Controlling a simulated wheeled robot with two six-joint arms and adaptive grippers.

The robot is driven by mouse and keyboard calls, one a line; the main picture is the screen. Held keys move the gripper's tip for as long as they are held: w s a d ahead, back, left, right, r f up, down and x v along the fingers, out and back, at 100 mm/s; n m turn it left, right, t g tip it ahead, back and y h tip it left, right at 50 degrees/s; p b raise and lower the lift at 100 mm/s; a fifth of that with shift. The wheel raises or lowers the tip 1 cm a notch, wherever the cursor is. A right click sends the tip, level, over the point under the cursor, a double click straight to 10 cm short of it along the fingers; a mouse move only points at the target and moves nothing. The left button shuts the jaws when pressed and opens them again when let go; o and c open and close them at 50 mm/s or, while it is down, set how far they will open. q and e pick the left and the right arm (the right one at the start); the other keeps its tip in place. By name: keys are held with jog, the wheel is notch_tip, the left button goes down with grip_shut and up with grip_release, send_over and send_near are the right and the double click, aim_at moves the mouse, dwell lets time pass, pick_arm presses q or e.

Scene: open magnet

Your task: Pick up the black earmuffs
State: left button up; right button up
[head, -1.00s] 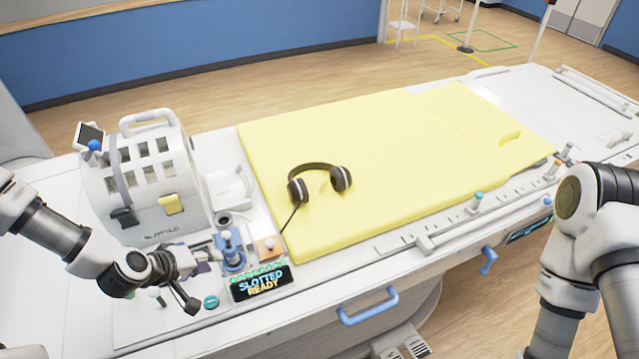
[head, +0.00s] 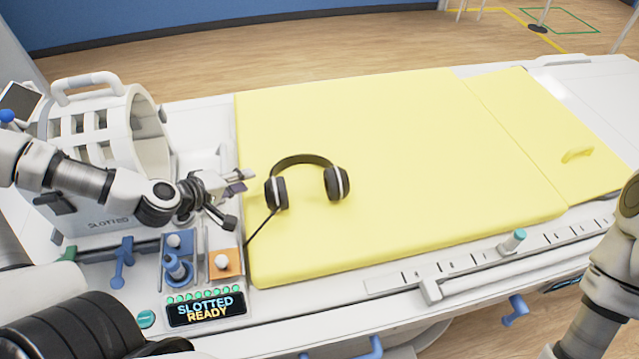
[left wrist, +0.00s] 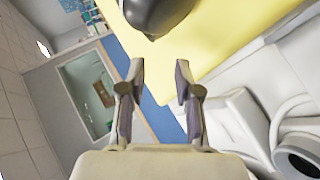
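The black earmuffs (head: 307,181) look like a headset with a headband, two ear cups with pale rings and a thin boom or cable at the left cup. They lie on the yellow mat (head: 420,190), near its left end. My left gripper (head: 246,182) is open and empty, just left of the left ear cup and apart from it. In the left wrist view a dark ear cup (left wrist: 155,15) shows at the top, beyond the parted fingertips (left wrist: 160,72). My right arm shows at the right edge of the head view, but its gripper is out of view.
A white slotted cage (head: 100,140) stands at the left. A blue peg fixture (head: 177,268), an orange block with a white knob (head: 222,264) and a "SLOTTED READY" display (head: 205,308) are in front of it. The mat right of the earmuffs is clear.

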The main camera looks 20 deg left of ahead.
pick_arm(q)
jog(key=b+x, duration=0.1)
jog(key=x, duration=0.1)
jog(key=b+x, duration=0.1)
jog(key=b, duration=0.1)
jog(key=shift+w+d+f, duration=0.1)
jog(key=shift+w+f, duration=0.05)
jog(key=shift+f, duration=0.35)
jog(key=shift+w+d+f+b, duration=0.1)
jog(key=shift+w+d+b, duration=0.05)
jog(key=shift+w+b, duration=0.2)
jog(key=b+x, duration=0.2)
jog(key=x, duration=0.2)
jog(key=shift+w+d, duration=0.1)
jog(key=shift+d, duration=0.1)
jog(key=shift+w+d, duration=0.1)
jog(key=shift+w, duration=0.1)
jog(key=shift+s, duration=0.1)
grip_shut()
